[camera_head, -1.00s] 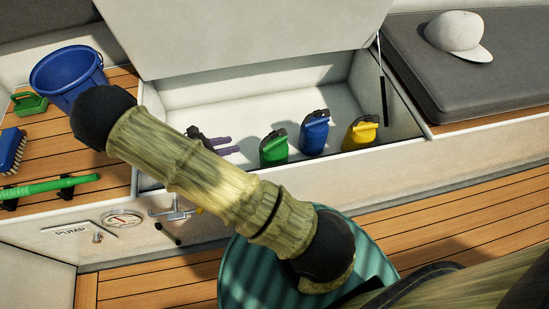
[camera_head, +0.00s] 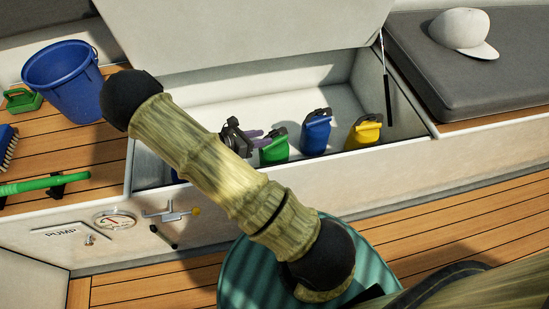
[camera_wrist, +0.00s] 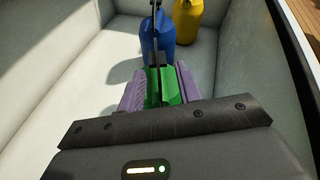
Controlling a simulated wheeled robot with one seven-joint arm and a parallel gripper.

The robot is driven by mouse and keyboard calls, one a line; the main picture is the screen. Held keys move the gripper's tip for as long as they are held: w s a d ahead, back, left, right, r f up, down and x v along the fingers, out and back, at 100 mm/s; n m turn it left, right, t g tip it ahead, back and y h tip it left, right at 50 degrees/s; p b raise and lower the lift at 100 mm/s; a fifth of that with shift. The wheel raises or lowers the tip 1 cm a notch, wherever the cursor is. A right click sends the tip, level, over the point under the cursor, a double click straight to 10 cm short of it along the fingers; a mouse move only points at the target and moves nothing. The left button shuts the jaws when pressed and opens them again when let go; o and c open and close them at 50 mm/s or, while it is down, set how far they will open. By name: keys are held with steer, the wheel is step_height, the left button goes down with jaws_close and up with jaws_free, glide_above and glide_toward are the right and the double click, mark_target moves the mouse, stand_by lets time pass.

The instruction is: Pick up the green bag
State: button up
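The green bag (camera_head: 273,152), with a dark top, stands in the open white locker (camera_head: 218,103), left of a blue bag (camera_head: 315,134) and a yellow bag (camera_head: 363,134). My gripper (camera_head: 266,136) reaches it from the left, its purple fingers at the bag's upper part. In the wrist view, green (camera_wrist: 166,87) shows between the two purple fingers, which look spread on either side of it. Whether they touch the bag is hard to tell. The lower part of the green bag is hidden in the wrist view.
The locker lid (camera_head: 240,35) is raised, with a dark strut (camera_head: 386,80) at the right. A blue bucket (camera_head: 66,82), a green-handled tool (camera_head: 30,185) and a brush lie on the left bench. A white cap (camera_head: 464,32) rests on the right cushion (camera_head: 470,88).

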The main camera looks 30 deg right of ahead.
mark_target(273, 134)
steer(key=shift+d, duration=0.15)
steer(key=b+x, duration=0.3)
steer(key=x, duration=0.1)
steer(key=shift+w+d+f, duration=0.15)
steer(key=shift+d+f, duration=0.05)
steer(key=shift+f, duration=0.1)
steer(key=shift+d, duration=0.3)
jaws_close()
stand_by(1.5)
